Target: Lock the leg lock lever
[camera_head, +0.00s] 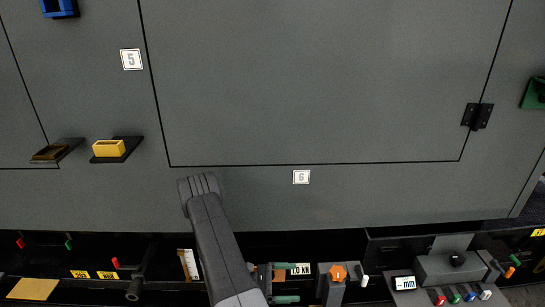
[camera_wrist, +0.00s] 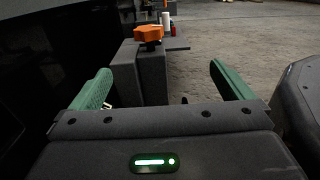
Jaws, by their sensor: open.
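No readable label marks the leg lock lever, so I cannot tell which control it is. An orange knob (camera_head: 338,273) sits on top of a grey block (camera_head: 325,292) at the bottom centre of the head view. In the wrist view the orange knob (camera_wrist: 148,33) stands on its grey block (camera_wrist: 150,75), ahead of my gripper. My gripper (camera_head: 296,283) has green fingers and points right toward the block, a little left of it. In the wrist view my gripper (camera_wrist: 160,70) is open, with nothing held between its fingers.
A black-handled lever (camera_head: 135,288) and a red-tipped one (camera_head: 116,263) stand at lower left. The large grey enclosure wall (camera_head: 310,90) rises behind. Open floor (camera_wrist: 245,40) lies right of the block.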

